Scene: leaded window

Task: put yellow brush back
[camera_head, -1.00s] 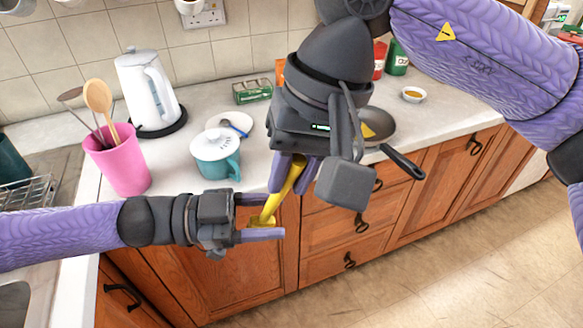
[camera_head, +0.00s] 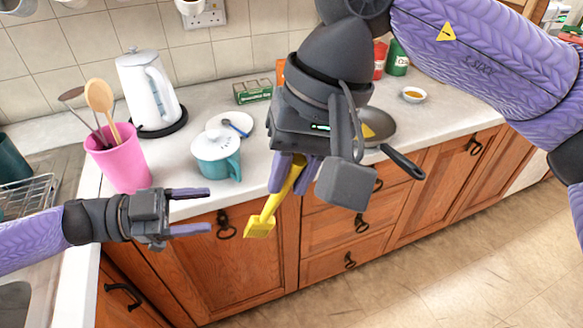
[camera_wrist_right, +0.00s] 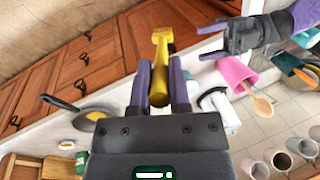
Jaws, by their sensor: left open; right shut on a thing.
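The yellow brush (camera_head: 266,212) hangs from my right gripper (camera_head: 293,180), which is shut on its handle. Its head points down and to the left, in front of the wooden cabinet doors. In the right wrist view the yellow brush (camera_wrist_right: 160,55) shows between the two purple fingers of the right gripper (camera_wrist_right: 160,85), its head beyond the fingertips. My left gripper (camera_head: 190,211) is open and empty, to the left of the brush and apart from it. It also shows in the right wrist view (camera_wrist_right: 212,42).
A pink pot (camera_head: 122,163) with wooden utensils stands on the counter at the left. A teal pot with a white lid (camera_head: 217,160), a white kettle (camera_head: 150,90) and a frying pan (camera_head: 378,125) also stand on the counter. A dish rack (camera_head: 30,190) is at the far left.

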